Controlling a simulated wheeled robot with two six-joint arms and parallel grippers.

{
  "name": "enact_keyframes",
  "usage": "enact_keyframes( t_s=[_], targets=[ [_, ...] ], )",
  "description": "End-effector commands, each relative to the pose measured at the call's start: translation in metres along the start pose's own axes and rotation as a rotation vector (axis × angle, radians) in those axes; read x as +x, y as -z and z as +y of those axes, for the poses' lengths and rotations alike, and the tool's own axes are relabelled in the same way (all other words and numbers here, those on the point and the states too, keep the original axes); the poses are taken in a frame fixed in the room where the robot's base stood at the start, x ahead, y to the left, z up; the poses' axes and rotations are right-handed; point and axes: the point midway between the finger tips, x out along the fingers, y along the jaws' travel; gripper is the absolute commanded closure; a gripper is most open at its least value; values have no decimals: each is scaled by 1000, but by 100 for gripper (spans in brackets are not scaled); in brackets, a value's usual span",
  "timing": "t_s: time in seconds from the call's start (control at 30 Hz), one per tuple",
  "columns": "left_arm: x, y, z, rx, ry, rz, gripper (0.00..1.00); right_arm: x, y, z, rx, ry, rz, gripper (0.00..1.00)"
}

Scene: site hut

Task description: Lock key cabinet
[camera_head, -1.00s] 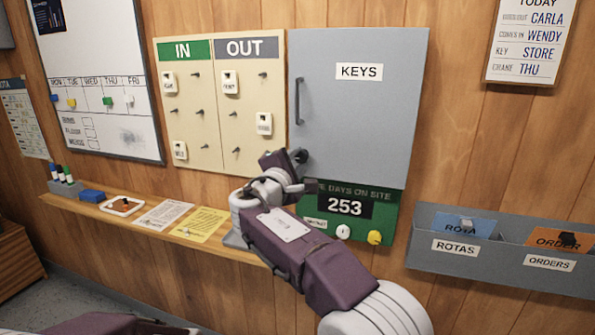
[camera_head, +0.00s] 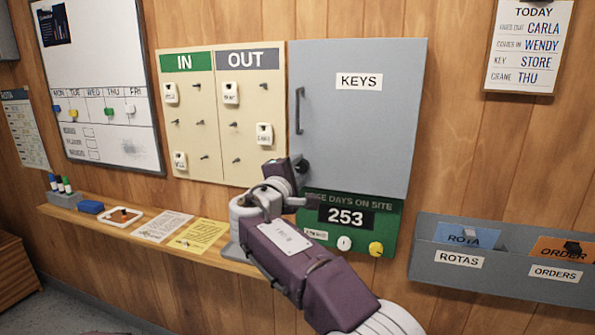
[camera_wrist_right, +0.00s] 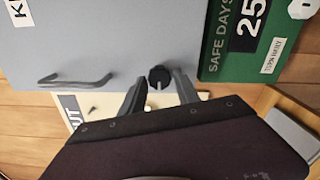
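The grey key cabinet (camera_head: 357,125), labelled KEYS, hangs on the wall with its door shut flat. A dark round lock knob (camera_head: 303,166) sits near its lower left corner, below the handle (camera_head: 299,106). In the right wrist view, the knob (camera_wrist_right: 159,77) shows a short pale mark on its face. My right gripper (camera_head: 288,168) is at the cabinet's lower left. In the wrist view, its two fingers (camera_wrist_right: 158,92) are apart, with the knob showing between their tips. I cannot tell whether they touch it. My left gripper is out of view.
The IN/OUT board (camera_head: 221,120) with tags hangs close left of the cabinet. A green days-on-site board (camera_head: 386,220) is just below. A narrow shelf (camera_head: 67,213) with papers runs at left. Grey wall trays (camera_head: 499,274) are at right.

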Motion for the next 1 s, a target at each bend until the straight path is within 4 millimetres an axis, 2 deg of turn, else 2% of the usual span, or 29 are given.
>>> enact_keyframes(
  t_s=[0.37, 0.47, 0.6, 0.73, 0.87, 1.0],
  targets=[
    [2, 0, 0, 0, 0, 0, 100, -3, 1, -1, -2, -1, 1, 48],
    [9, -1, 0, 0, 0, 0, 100, -19, 2, -2, -1, -2, 4, 48],
    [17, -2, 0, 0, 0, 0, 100, -52, 2, -2, 0, -2, 5, 48],
    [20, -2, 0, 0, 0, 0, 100, -76, 1, -1, -1, -2, 3, 48],
    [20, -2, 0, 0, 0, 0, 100, -89, 0, 0, -1, -1, 1, 48],
    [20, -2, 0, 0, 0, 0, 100, -91, 0, 0, -1, 0, 0, 48]
  ],
)
